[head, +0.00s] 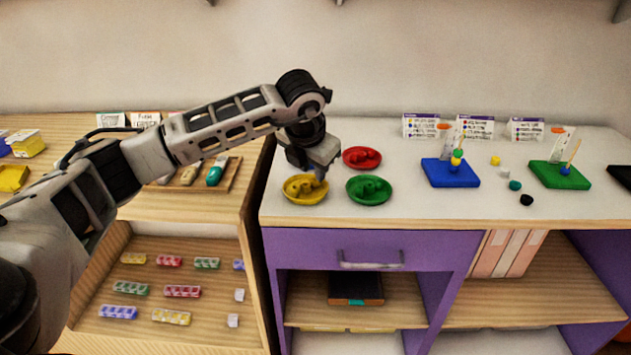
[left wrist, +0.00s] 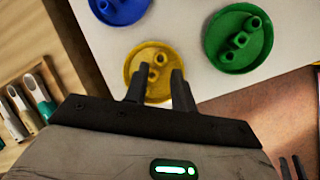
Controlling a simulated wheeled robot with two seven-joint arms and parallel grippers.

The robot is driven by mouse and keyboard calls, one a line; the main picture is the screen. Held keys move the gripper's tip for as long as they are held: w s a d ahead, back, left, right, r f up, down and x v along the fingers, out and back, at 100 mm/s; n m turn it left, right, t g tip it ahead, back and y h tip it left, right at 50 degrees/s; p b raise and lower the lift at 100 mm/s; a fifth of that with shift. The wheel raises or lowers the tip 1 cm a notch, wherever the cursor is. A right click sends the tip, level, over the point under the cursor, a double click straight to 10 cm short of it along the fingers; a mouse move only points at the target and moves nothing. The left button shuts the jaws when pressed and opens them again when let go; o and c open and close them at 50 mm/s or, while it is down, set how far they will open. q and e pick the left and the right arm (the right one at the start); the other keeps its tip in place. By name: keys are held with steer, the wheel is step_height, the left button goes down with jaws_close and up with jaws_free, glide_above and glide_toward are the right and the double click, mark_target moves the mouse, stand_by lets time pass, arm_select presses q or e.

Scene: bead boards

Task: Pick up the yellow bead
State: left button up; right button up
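Yellow beads (left wrist: 160,59) lie in a round yellow dish (head: 293,193), which also shows in the left wrist view (left wrist: 132,62). My left gripper (head: 319,176) is above the right part of this dish. In the left wrist view its two fingers (left wrist: 159,90) are apart, with nothing between them, in front of the dish. Another yellow bead (head: 495,160) lies loose on the white top, near the blue board (head: 436,173). That board's peg carries a yellow bead and others. At the lower right of the left wrist view, my right gripper (left wrist: 291,166) shows two separated fingertips.
A green dish (head: 368,190) and red dish (head: 362,157) stand close by. A blue dish (left wrist: 118,9) shows in the left wrist view. A green board (head: 575,179) and loose dark beads (head: 526,200) are at right. Cards stand behind. The white top is clear between green dish and blue board.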

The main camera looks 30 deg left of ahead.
mark_target(314, 181)
arm_select(q)
steer(key=shift+x, duration=1.95)
steer(key=shift+s, duration=0.1)
jaws_close()
steer(key=shift+r, duration=0.1)
